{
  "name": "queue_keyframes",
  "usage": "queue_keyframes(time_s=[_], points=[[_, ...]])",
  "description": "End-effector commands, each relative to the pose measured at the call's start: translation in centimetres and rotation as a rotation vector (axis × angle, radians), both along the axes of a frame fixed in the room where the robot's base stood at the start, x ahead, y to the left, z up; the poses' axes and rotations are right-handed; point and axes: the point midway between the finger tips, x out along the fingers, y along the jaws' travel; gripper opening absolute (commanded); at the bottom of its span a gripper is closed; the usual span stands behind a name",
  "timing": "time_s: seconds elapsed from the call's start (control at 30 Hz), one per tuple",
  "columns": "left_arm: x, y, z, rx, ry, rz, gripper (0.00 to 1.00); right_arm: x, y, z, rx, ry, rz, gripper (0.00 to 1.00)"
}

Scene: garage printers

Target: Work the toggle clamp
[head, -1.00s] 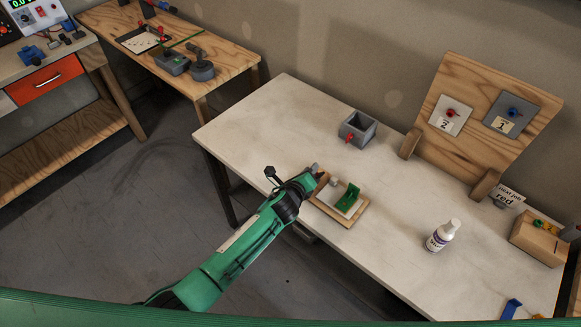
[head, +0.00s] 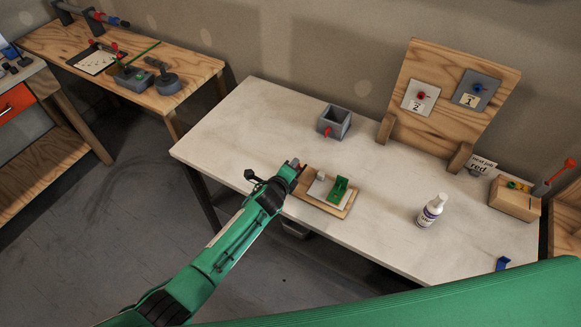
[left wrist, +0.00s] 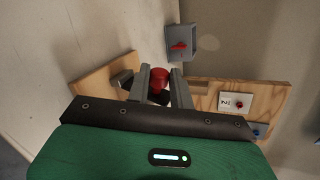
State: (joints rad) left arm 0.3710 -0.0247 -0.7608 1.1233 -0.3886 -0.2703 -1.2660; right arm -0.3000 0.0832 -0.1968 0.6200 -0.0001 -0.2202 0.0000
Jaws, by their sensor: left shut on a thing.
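The clamp fixture is a wooden base (head: 342,213) near the front edge of the white workbench. It bears a pale plate (head: 318,190) and a green block (head: 340,189). My left gripper (head: 297,165) is at the left end of this base. In the left wrist view my left gripper (left wrist: 160,84) is shut on a red knob (left wrist: 160,78), which looks like the clamp handle's end. The clamp's lever and arm are mostly hidden by my gripper, so I cannot tell its position. My right gripper is not in view.
A grey bin (head: 334,121) with a red part stands behind the fixture. A white bottle (head: 430,210) stands to the right. A wooden panel (head: 445,105) with plates 1 and 2 stands at the back. The bench between bin and bottle is clear.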

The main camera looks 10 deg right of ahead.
Motion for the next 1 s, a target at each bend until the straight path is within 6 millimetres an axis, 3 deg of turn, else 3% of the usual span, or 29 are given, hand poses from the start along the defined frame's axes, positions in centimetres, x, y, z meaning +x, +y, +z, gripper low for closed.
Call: queue_keyframes(time_s=[0.1,0.13,0.23,0.67,1.0], points=[[0.1,0.1,0.0,0.002,0.000,0.002,0.00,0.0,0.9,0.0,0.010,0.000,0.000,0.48],[0.1,0.1,0.0,0.002,0.000,0.002,0.28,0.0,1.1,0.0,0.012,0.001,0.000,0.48],[0.0,0.1,0.0,0.001,0.000,0.001,0.45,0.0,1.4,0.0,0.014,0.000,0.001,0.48],[-0.5,0.4,0.2,0.002,-0.001,0.000,0.45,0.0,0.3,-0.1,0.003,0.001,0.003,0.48],[-4.1,2.5,1.6,0.001,0.000,0.001,0.45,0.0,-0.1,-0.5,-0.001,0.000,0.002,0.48]])
